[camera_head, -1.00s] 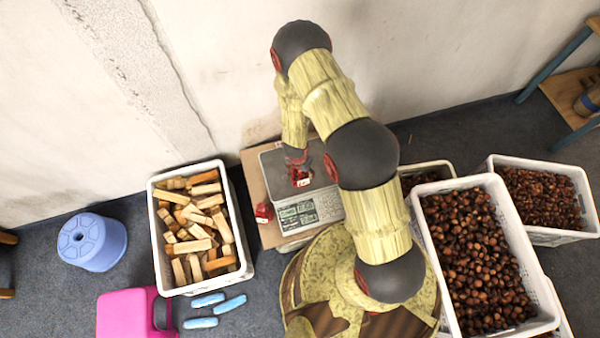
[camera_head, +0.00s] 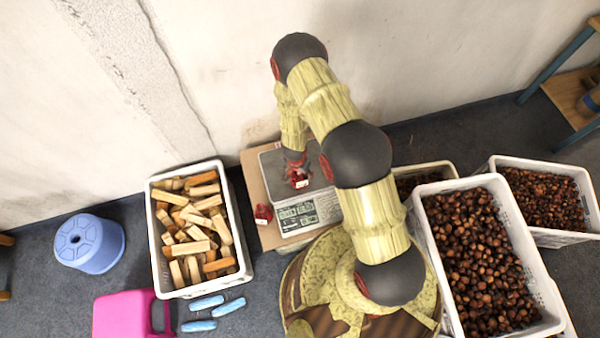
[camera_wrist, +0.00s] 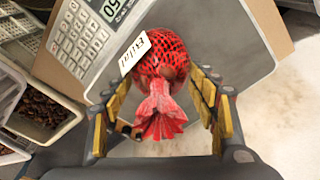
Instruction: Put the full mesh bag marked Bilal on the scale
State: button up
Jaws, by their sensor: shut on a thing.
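The full red mesh bag (camera_wrist: 163,55) with a white tag reading "Bilal" (camera_wrist: 135,53) is in my gripper (camera_wrist: 165,112). In the wrist view the fingers stand on both sides of the bag's gathered red neck. The bag's round body points away from the gripper, over the grey plate of the scale (camera_wrist: 222,40). In the head view the bag (camera_head: 298,180) is over the scale's plate (camera_head: 271,166), under my gripper (camera_head: 294,161). Whether it touches the plate I cannot tell. The scale's keypad and display (camera_head: 297,214) face the front.
Another small red bag (camera_head: 263,213) lies left of the scale on the cardboard (camera_head: 251,178). A crate of wood pieces (camera_head: 160,275) stands at left. Crates of chestnuts (camera_head: 424,240) stand at right. A blue stool (camera_head: 90,243) and a pink item (camera_head: 122,312) are further left.

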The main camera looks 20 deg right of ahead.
jog(key=o, duration=1.5)
jog(key=shift+c, duration=0.2)
jog(key=shift+r, duration=0.1)
